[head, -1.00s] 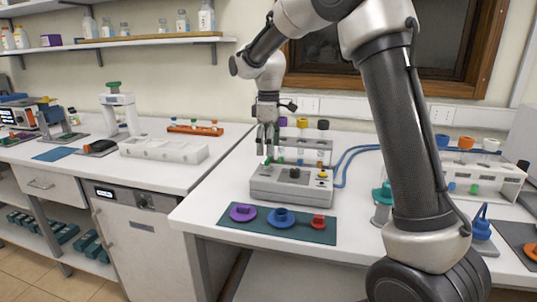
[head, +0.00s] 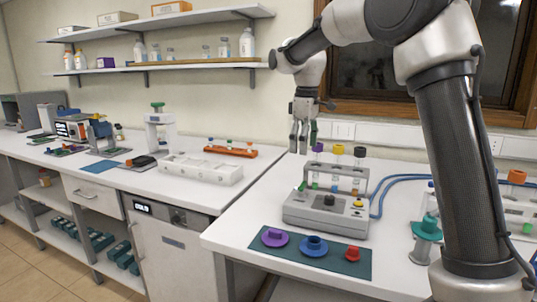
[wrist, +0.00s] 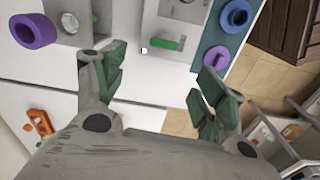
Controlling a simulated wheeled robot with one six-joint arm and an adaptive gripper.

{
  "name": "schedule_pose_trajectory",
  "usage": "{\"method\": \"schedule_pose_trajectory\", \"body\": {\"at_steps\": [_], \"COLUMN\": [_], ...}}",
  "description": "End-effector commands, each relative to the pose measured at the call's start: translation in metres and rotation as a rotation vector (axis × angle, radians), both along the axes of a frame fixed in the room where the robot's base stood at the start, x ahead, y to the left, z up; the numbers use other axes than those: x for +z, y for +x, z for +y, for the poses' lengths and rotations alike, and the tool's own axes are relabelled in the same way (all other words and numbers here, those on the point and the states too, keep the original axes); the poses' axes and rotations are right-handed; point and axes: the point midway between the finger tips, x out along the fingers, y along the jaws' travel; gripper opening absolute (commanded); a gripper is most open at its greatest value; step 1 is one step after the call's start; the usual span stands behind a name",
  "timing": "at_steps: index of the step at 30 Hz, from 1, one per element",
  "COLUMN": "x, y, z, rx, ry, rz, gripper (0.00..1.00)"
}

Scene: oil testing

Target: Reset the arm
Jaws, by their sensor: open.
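My arm reaches in from the right in the head view, bent over the bench. My gripper (head: 302,137) hangs above the back of the grey testing device (head: 327,212), pointing down, apart from it. In the wrist view my gripper (wrist: 158,88) has its green-padded fingers spread with nothing between them. Below and ahead of it in that view are the device's edge with a green piece (wrist: 168,43), and a purple cap (wrist: 35,29) on the rack.
A rack with purple, yellow and black caps (head: 338,175) stands behind the device. A green mat (head: 258,247) with purple, blue and red pieces lies in front. Blue tubes (head: 395,180) run to the right. A white tray (head: 202,172) and an orange rack (head: 231,151) are at left. Shelves hang above.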

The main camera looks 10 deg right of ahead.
Motion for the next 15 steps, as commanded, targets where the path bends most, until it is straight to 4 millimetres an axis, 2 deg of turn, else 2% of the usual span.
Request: {"method": "schedule_pose_trajectory", "body": {"at_steps": [2, 3, 4, 11, 15], "x": [-0.024, -0.034, -0.038, -0.038, -0.034], "y": [-0.01, -0.021, -0.03, -0.115, -0.172], "z": [-0.002, -0.006, -0.009, -0.05, -0.078], "rx": [-0.105, -0.165, -0.208, -0.496, -0.644], "ry": [-0.004, -0.007, -0.009, 0.014, 0.042], "rz": [0.024, 0.035, 0.036, -0.001, -0.043], "gripper": [0.71, 0.71, 0.71, 0.71, 0.71]}}
